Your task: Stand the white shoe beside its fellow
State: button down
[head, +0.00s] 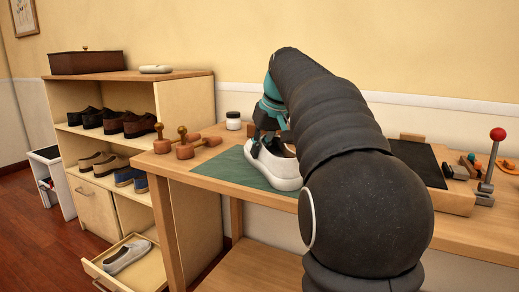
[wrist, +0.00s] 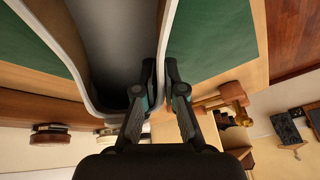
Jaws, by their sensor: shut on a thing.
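A white shoe (head: 272,170) is at the green mat (head: 228,170) on the wooden workbench, at the middle of the head view. My gripper (head: 267,135) comes down on it from above and is shut on the shoe's upper edge. In the wrist view my gripper (wrist: 162,78) pinches one side wall of the shoe (wrist: 110,40), with the grey inside showing to the left. I cannot tell whether the sole touches the mat. A pale grey-white shoe (head: 127,257) lies in the open lower drawer of the cabinet. My arm hides part of the bench.
Dark shoes (head: 90,117) and other pairs stand on the cabinet shelves (head: 150,90). Wooden shoe trees (head: 185,147) and a small jar (head: 233,120) are left of and behind the mat. A lever tool with a red knob (head: 490,165) stands at the right.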

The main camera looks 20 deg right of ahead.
jog(key=c, duration=1.3)
grip_release()
jog(key=shift+f, duration=0.1)
jog(key=shift+o, duration=0.2)
jog(key=p+v, duration=0.3)
jog(key=v, duration=0.9)
